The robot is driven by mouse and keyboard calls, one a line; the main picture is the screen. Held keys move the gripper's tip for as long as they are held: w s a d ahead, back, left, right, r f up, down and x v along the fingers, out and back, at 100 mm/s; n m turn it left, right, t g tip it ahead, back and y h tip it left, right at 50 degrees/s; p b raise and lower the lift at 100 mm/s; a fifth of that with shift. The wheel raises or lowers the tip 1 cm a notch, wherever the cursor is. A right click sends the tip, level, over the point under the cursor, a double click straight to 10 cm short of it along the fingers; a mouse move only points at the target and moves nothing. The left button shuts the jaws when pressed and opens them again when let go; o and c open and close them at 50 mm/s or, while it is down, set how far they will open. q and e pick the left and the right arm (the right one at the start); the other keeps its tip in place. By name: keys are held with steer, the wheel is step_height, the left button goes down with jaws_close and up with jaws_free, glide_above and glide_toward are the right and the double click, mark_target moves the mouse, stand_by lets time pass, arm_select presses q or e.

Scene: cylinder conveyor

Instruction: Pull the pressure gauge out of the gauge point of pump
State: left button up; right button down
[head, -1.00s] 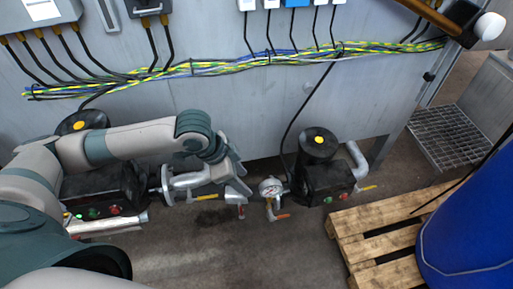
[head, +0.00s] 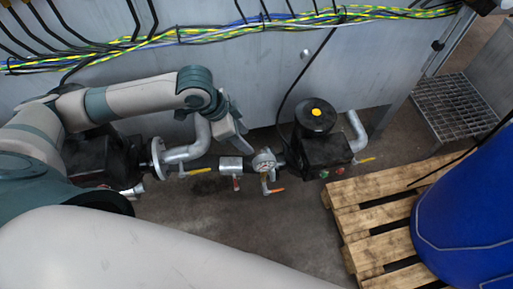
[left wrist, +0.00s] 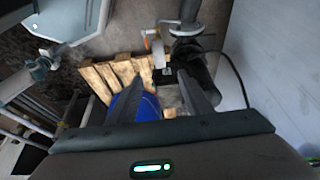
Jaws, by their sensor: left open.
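The pressure gauge (head: 264,161) is a small round dial on the pipe just left of the right-hand pump (head: 326,152), which is black with a yellow-marked top. An orange-handled valve sits under the gauge. My left gripper (head: 241,148) hangs above and a little left of the gauge, apart from it. In the left wrist view its fingers (left wrist: 160,88) are open and empty. The gauge (left wrist: 159,48) appears there nearly edge-on, beyond the gap between the fingertips, with the orange handle beside it. My right gripper is not in view.
A wooden pallet (head: 351,226) and a blue barrel (head: 465,215) stand at the right. A second pump (head: 104,160) with thick pipes is behind my left arm. A grey cabinet wall with a cable bundle (head: 230,32) runs behind. Bare floor lies in front of the gauge.

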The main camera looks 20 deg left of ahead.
mark_target(263, 158)
arm_select(q)
steer(key=p+x, duration=0.2)
steer(key=x, duration=1.5)
steer(key=shift+d+r, duration=0.1)
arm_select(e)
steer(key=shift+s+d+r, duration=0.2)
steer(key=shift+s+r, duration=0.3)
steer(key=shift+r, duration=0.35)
arm_select(q)
jaws_close()
